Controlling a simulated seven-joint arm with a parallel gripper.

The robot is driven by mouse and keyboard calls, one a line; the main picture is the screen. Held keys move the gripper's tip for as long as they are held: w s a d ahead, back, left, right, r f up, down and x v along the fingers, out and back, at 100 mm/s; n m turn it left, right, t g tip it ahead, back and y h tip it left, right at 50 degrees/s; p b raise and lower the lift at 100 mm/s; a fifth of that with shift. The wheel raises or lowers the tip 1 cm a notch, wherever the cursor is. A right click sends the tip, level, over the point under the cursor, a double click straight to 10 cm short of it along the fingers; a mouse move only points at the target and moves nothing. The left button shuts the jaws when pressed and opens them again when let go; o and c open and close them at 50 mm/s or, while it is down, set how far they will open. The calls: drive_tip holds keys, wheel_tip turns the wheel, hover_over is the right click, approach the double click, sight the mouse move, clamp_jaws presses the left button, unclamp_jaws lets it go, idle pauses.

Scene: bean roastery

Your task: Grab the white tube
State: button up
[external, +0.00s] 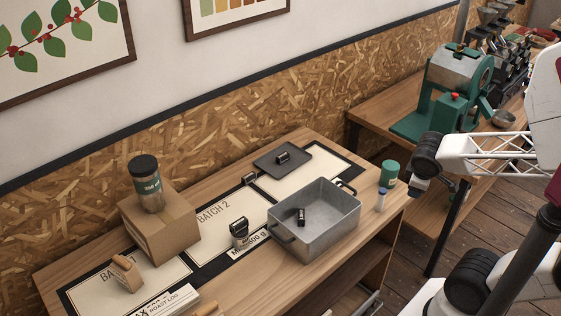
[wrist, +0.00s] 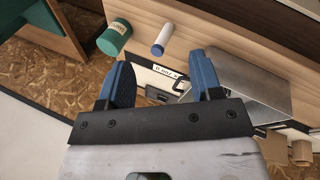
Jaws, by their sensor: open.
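The white tube (external: 380,202) stands upright near the right end of the wooden table, in front of a green can (external: 389,172). In the wrist view the white tube (wrist: 164,36) shows its blue end towards the camera. My gripper (wrist: 164,76) is open, with its two blue fingers apart and nothing between them. The tube lies beyond the fingertips, roughly in line with the gap, and is not touched. The green can (wrist: 114,38) is left of the tube in the wrist view. In the external view my arm comes from the right; its fingers are hard to make out there.
A grey metal pan (external: 312,232) with a small dark object in it stands left of the tube. A cardboard box (external: 160,228) bears a dark-lidded jar (external: 146,184). A dark flat tray (external: 283,160) lies behind the pan. A green machine (external: 455,85) stands on the back bench.

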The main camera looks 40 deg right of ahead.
drive_tip(key=w+d+f+n+t+h, duration=0.1)
drive_tip(key=d+f+n+h, duration=0.2)
drive_tip(key=f+n, duration=0.15)
drive_tip(key=n+t, duration=0.8)
drive_tip(key=n, duration=1.2)
approach(383, 200)
drive_tip(key=w+d, duration=0.2)
drive_tip(key=w, duration=0.1)
drive_tip(key=shift+a+f+n, duration=0.25)
drive_tip(key=shift+f+n, duration=0.3)
drive_tip(key=shift+f, duration=0.3)
drive_tip(key=shift+w+f, duration=0.1)
drive_tip(key=shift+w, duration=0.05)
drive_tip(key=shift+x, duration=1.15)
drive_tip(key=shift+d, duration=0.1)
drive_tip(key=shift+x, duration=2.6)
